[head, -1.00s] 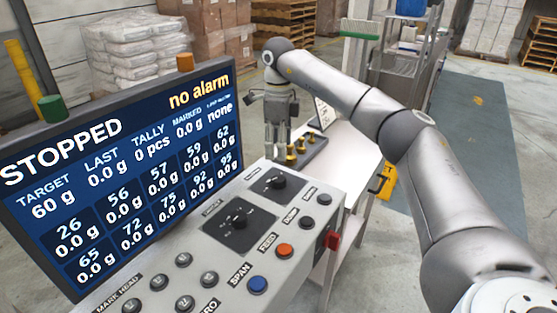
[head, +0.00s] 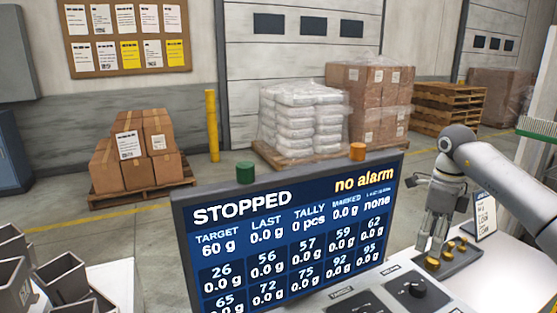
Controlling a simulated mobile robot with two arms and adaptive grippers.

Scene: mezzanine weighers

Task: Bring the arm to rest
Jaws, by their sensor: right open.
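My right gripper (head: 433,240) is at the right of the head view, on the arm that comes in from the right edge. It points down with its fingers apart and nothing visible between them. It hangs over the white table, just left of and close to a dark tray (head: 460,262) with several brass weights (head: 433,263). Whether the fingertips touch the tray or a weight I cannot tell. My left gripper is not in view.
The screen (head: 290,235) reads STOPPED and no alarm. The control panel (head: 385,300) is below it. A small sign (head: 485,217) stands behind the tray. Grey metal buckets (head: 55,275) are at lower left. Stacked boxes (head: 140,150) and white sacks (head: 302,120) stand on pallets behind.

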